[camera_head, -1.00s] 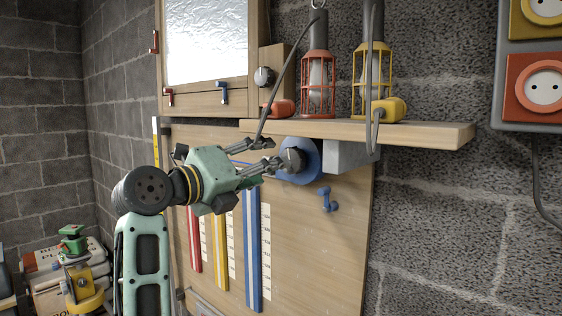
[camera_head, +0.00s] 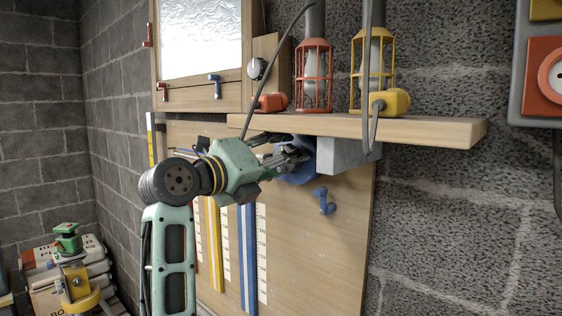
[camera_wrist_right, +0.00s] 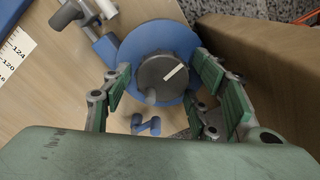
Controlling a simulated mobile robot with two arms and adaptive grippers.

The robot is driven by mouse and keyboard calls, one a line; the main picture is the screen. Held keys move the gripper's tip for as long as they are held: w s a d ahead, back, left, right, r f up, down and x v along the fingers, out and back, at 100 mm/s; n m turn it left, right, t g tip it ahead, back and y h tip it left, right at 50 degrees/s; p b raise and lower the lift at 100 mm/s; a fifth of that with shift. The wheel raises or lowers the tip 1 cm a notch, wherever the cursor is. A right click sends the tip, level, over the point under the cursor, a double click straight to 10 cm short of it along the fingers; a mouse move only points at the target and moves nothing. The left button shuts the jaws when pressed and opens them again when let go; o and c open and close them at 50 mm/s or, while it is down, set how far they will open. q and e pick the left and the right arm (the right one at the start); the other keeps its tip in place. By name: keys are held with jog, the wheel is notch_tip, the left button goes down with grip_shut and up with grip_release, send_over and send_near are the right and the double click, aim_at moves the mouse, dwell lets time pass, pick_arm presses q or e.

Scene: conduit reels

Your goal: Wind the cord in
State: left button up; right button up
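A blue reel (camera_head: 309,166) is mounted on the wooden board below the shelf, beside a grey box (camera_head: 345,153). In the right wrist view the reel (camera_wrist_right: 132,48) faces me, with a dark grey round knob (camera_wrist_right: 160,78) bearing a white mark at its centre. My right gripper (camera_head: 297,156) reaches in front of the reel. Its fingers (camera_wrist_right: 163,72) are open on either side of the knob, with small gaps visible. My left gripper is out of view.
A wooden shelf (camera_head: 430,129) juts out just above the gripper, carrying a red caged lamp (camera_head: 314,80) and a yellow one (camera_head: 373,72). A grey cable loop hangs over its front edge. A small blue fitting (camera_head: 325,201) sticks out below the reel. Free room lies right of the board.

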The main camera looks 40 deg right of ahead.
jog(key=shift+d, duration=0.1)
jog(key=c, duration=0.9)
jog(key=shift+f+m+b, duration=0.15)
jog(key=shift+m+b, duration=0.15)
jog(key=shift+b, duration=0.15)
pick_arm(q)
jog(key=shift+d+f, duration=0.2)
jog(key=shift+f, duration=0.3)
pick_arm(e)
jog(key=shift+m, duration=0.3)
